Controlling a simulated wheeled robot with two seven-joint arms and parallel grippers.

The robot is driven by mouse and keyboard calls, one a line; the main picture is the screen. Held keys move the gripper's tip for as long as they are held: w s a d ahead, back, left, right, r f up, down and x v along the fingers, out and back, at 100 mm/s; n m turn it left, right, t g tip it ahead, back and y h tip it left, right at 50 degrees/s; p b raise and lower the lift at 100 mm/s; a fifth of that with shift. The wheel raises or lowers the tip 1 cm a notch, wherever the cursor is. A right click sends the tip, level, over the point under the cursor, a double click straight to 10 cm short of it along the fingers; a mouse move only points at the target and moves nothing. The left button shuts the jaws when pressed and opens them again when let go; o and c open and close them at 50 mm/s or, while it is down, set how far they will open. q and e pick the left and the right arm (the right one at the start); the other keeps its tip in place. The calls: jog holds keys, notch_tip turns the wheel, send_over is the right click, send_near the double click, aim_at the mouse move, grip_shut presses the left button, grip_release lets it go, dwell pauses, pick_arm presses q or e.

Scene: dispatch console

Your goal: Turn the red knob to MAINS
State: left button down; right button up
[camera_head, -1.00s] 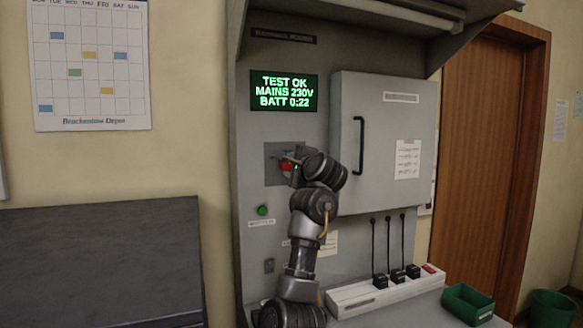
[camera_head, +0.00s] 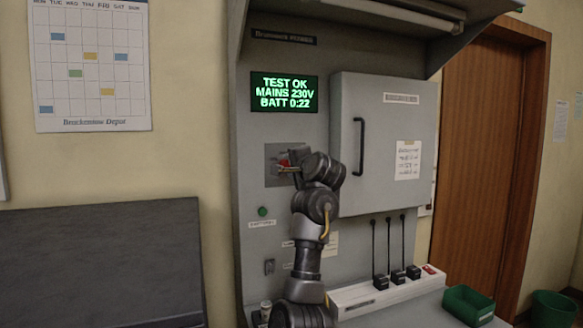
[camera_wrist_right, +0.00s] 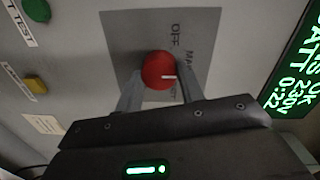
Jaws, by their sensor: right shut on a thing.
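The red knob (camera_wrist_right: 158,71) sits on a grey plate (camera_wrist_right: 120,50) on the console panel. In the wrist view its white mark points right, near the label that begins "MAI". "OFF" shows above, and a label ending in "ST" is partly covered lower down. My right gripper (camera_wrist_right: 160,90) is shut on the knob, a finger at each side. In the head view the right gripper (camera_head: 290,168) largely hides the knob (camera_head: 284,163). The display (camera_head: 284,92) reads "TEST OK, MAINS 230V, BATT 0:22". My left gripper is out of view.
A grey cabinet door (camera_head: 385,110) with a black handle (camera_head: 359,146) is close to the right of the arm. A green button (camera_head: 263,212) is below left of the knob. Several black plugs (camera_head: 397,277) and a green tray (camera_head: 469,304) are lower right.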

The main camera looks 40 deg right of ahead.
jog(key=shift+f, duration=0.1)
jog(key=o, duration=1)
jog(key=shift+c, duration=0.2)
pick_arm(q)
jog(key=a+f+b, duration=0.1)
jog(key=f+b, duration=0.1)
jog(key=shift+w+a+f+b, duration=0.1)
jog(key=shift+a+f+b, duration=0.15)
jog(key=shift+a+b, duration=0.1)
pick_arm(e)
jog(key=v, duration=1)
jog(key=shift+s+a, duration=0.2)
jog(key=shift+s, duration=0.15)
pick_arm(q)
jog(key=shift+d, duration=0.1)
